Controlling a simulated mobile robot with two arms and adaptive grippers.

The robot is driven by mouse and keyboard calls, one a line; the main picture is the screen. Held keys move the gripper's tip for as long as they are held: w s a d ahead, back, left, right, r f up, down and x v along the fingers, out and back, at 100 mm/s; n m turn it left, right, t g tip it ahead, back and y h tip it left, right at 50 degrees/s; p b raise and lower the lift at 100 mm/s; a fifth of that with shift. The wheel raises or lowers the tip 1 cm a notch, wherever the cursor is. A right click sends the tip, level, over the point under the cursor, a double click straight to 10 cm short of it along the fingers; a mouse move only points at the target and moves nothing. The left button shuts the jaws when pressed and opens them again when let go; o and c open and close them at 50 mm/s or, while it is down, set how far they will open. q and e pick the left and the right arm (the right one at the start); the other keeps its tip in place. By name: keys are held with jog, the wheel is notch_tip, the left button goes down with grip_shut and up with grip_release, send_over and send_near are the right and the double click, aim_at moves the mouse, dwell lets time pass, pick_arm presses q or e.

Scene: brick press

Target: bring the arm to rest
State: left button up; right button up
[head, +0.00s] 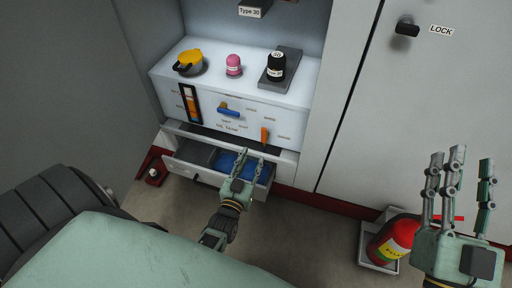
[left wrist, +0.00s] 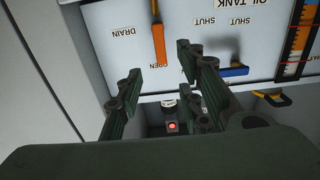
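My left gripper (head: 251,160) is in front of the white cabinet, over the front of the pulled-out drawer (head: 190,172). Its fingers point toward the cabinet. In the left wrist view the left gripper (left wrist: 158,70) has its fingers apart with nothing between them.
The blue lever (head: 229,111) and a level gauge (head: 189,104) are on the cabinet front. A red extinguisher (head: 392,240) is on the floor near my right gripper.

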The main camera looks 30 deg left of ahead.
pick_arm(q)
jog(key=shift+s+d, duration=0.15)
jog(key=shift+s, duration=0.35)
